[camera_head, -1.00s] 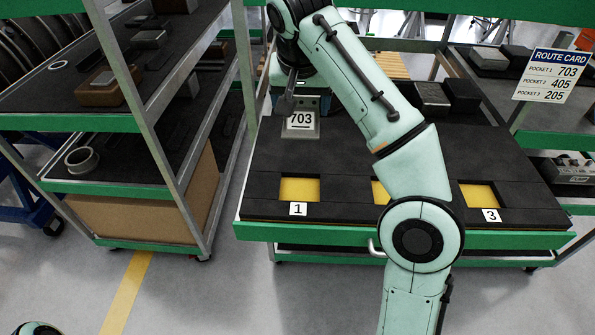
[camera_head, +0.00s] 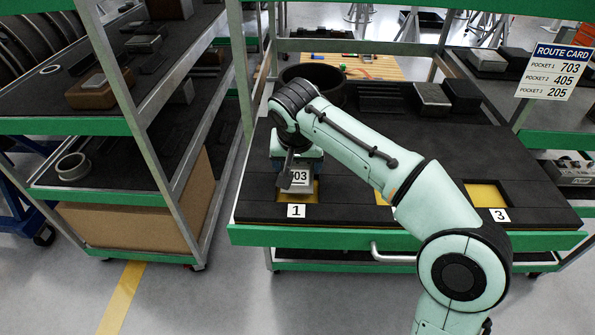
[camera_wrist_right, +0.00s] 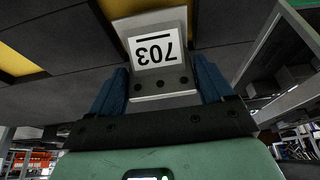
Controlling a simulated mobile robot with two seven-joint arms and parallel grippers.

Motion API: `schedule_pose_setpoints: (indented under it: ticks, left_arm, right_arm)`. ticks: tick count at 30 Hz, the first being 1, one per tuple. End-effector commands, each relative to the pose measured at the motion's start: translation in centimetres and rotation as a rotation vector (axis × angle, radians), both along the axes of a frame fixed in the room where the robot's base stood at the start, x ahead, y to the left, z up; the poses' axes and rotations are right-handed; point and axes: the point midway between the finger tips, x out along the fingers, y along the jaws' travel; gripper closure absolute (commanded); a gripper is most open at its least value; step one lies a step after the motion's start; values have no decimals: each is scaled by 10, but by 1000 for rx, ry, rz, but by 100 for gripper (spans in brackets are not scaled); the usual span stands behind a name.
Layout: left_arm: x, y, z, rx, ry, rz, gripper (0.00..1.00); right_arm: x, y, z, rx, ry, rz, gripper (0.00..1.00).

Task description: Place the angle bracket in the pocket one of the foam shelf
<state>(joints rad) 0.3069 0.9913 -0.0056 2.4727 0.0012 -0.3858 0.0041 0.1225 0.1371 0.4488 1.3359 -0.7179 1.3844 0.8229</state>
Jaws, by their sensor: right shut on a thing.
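The angle bracket (camera_head: 298,180) is a grey metal piece with a white label reading 703. My right gripper (camera_head: 291,168) is shut on it and holds it over pocket one (camera_head: 312,192), whose yellow floor shows partly around it. In the right wrist view the bracket (camera_wrist_right: 153,50) sits between the blue fingers of the right gripper (camera_wrist_right: 160,88), label upside down. I cannot tell whether the bracket touches the pocket floor. The foam shelf (camera_head: 440,160) is black, with label 1 in front of this pocket. My left gripper is not in view.
Pocket three (camera_head: 487,195) is empty and yellow. Pocket two (camera_head: 381,205) is mostly hidden by my right arm. A dark round ring (camera_head: 312,80) and grey and black blocks (camera_head: 432,98) stand at the shelf's back. A route card (camera_head: 556,72) lists pocket 1 as 703.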

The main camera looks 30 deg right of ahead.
Motion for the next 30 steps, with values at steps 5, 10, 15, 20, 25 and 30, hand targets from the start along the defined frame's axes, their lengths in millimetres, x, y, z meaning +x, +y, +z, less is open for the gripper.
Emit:
schedule_pose_setpoints:
  ticks: [5,10,15,20,25,30]
  left_arm:
    - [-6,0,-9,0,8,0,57]
    - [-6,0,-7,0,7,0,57]
    - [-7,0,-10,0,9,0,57]
    - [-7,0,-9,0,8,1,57]
    - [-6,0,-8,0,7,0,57]
    - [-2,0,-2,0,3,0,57]
  right_arm:
    - [-1,0,-20,0,0,1,56]
    - [0,0,-18,0,-1,1,56]
    - [-1,0,-23,0,1,1,16]
    - [0,0,-22,0,1,1,0]
    - [0,0,-19,0,0,0,0]
    - [-5,4,1,1,-4,1,0]
